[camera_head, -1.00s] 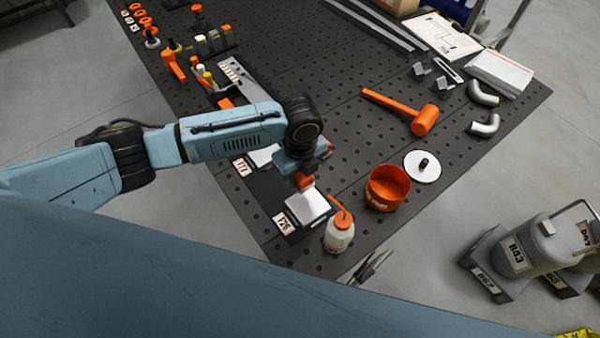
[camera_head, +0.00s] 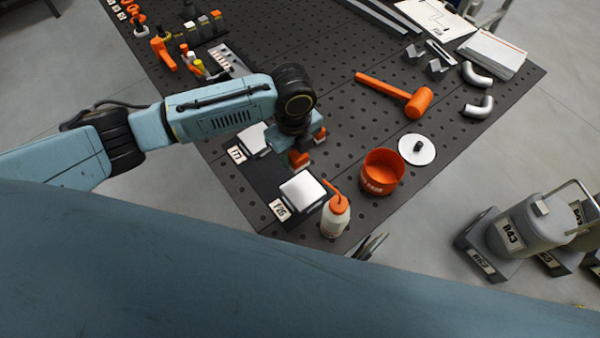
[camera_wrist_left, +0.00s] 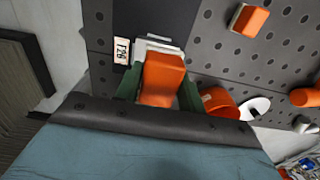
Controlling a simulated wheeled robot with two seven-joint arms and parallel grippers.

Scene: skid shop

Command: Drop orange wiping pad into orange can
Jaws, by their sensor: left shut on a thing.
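My left gripper (camera_head: 302,153) is shut on an orange wiping pad (camera_head: 298,160), a block held above the front of the table. In the left wrist view the pad (camera_wrist_left: 163,78) sits between the green fingers and hides part of the white stack behind it. The orange can (camera_head: 384,172) stands open on the table, right of the gripper and apart from it. It also shows in the left wrist view (camera_wrist_left: 218,102), right of the pad. Its white lid (camera_head: 417,150) with a black knob lies beside it. My right gripper does not show.
A white stack (camera_head: 302,190) and an orange-topped bottle (camera_head: 335,216) stand near the front edge. Another orange block (camera_wrist_left: 249,19) lies on the table. An orange mallet (camera_head: 398,95) lies beyond the can. The perforated table is clear between gripper and mallet.

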